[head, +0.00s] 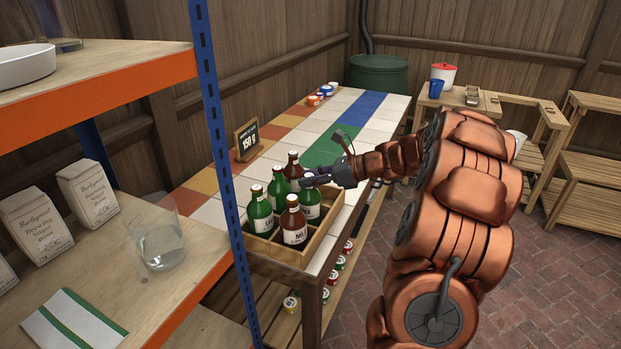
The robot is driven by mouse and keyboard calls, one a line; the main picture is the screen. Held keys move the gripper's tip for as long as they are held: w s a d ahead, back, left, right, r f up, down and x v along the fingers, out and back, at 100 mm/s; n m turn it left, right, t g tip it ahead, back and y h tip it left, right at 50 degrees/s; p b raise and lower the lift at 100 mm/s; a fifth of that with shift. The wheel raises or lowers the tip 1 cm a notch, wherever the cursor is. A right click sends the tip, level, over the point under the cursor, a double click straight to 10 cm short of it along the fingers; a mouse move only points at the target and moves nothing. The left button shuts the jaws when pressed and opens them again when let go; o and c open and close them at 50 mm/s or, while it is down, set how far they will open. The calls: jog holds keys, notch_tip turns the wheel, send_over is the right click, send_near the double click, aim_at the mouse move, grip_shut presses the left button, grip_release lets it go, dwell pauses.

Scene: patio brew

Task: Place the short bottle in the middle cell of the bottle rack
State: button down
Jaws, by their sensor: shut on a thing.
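The bottle rack (317,241) is an open wooden crate with cells at the near end of the tiled table. It holds green and brown bottles with pale labels: a green one (260,212) at the left, a brown one (294,224) in front, another green one (278,192) and a brown one (293,166) farther back. My gripper (312,180) is over the rack's right part, shut at the neck of a green bottle (309,205). That bottle is upright among the others; its base is hidden. Which bottle is shortest, and its exact cell, I cannot tell.
A blue shelf post (222,150) rises in front, with a glass (158,240) and paper bags on the shelf. Cans sit beneath the table. The far tabletop is mostly clear.

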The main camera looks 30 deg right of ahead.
jog(key=c, duration=0.9)
grip_release()
jog(key=shift+f, duration=0.1)
jog(key=shift+o, duration=0.2)
jog(key=shift+s+d+r, duration=0.2)
jog(key=shift+r, duration=0.1)
jog(key=v, duration=1.1)
jog(key=shift+s, duration=0.2)
